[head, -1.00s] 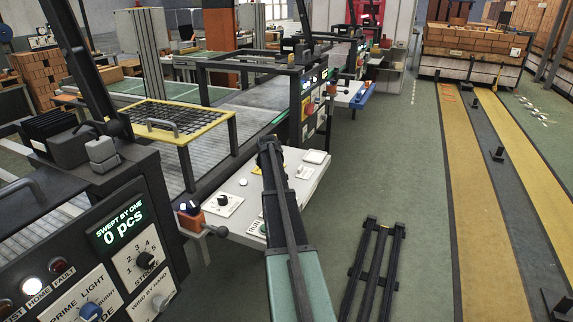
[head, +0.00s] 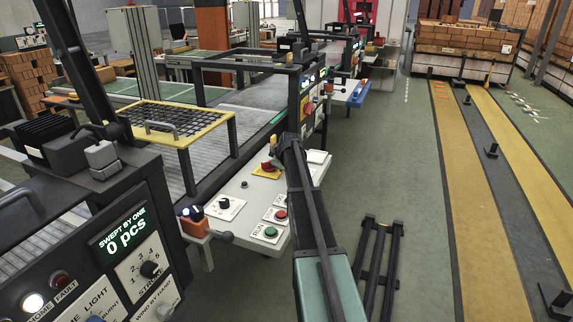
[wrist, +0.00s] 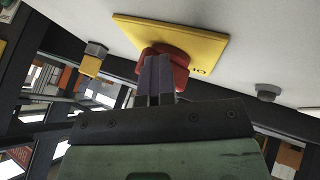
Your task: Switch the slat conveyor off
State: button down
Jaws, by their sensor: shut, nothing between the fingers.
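The slat conveyor (head: 207,135) runs back through the left half of the head view, its grey slats partly under a yellow-framed grid. A white control shelf beside it carries a red mushroom button on a yellow plate (head: 265,170), a smaller red button (head: 280,214), a green button (head: 270,232) labelled RUN and a black knob (head: 224,202). In the wrist view my gripper (wrist: 159,62) is shut and empty, its fingertips in front of the red mushroom button (wrist: 179,56) on its yellow plate (wrist: 200,43). I cannot tell whether they touch it.
A dark panel at the lower left has a display (head: 119,231) reading 0 pcs. An orange block with a lever (head: 195,226) sits at the shelf's left end. A dark rack (head: 378,262) lies on the green floor.

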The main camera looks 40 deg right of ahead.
jog(key=shift+w+d+r, duration=0.25)
jog(key=shift+w+d, duration=0.15)
jog(key=shift+d, duration=0.1)
dwell(0.3)
jog(key=s, duration=0.2)
jog(key=s+a, duration=0.1)
jog(key=s, duration=0.1)
jog(key=shift+s+f, duration=0.15)
jog(key=shift+s, duration=0.15)
jog(key=s+d+r+p, duration=0.2)
jog(key=s+r+p, duration=0.3)
jog(key=r+p, duration=0.3)
jog(key=shift+s, duration=0.25)
